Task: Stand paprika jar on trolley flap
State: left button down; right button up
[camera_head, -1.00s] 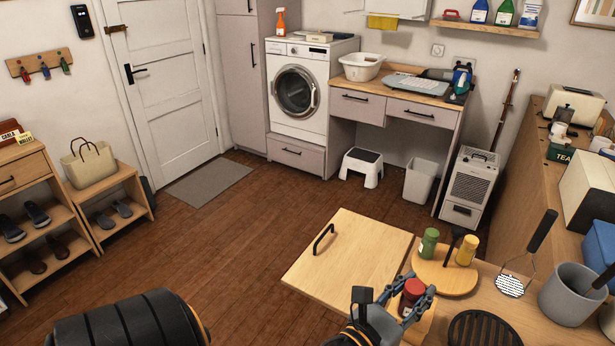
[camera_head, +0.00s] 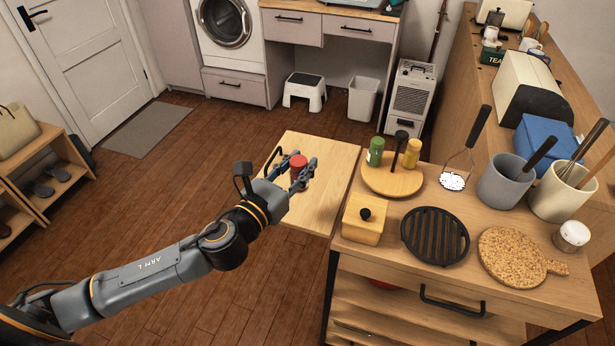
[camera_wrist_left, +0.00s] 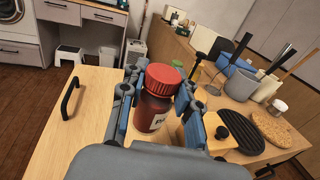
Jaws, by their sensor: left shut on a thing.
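The paprika jar (camera_head: 299,162) has a red lid and a dark red body with a pale label. My left gripper (camera_head: 301,173) is shut on it and holds it upright. In the left wrist view the jar (camera_wrist_left: 154,108) sits between the blue-padded fingers of the gripper (camera_wrist_left: 160,105). The trolley flap (camera_head: 325,160) is a pale wooden panel with a black handle, raised level at the trolley's left side. The jar is over the flap in the head view; I cannot tell whether its base touches. My right gripper is not in view.
On the trolley top (camera_head: 385,235) stand a round wooden stand (camera_head: 393,183) with green and yellow jars, a lidded wooden box (camera_head: 363,222), a black trivet (camera_head: 435,236), a cork board (camera_head: 510,257) and a grey utensil pot (camera_head: 503,182). Most of the flap is bare.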

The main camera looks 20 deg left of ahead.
pick_arm(q)
jog(key=shift+w+f+b, duration=0.3)
jog(key=shift+w+f, duration=0.65)
jog(key=shift+f, duration=0.6)
jog(key=shift+w+f+b, duration=0.35)
jog(key=shift+w+f, duration=0.6)
jog(key=shift+f, duration=0.65)
jog(key=shift+w+f+b, duration=0.3)
jog(key=shift+w+f, duration=0.65)
jog(key=shift+f, duration=0.6)
jog(key=shift+f, duration=0.15)
jog(key=c, duration=1)
grip_release()
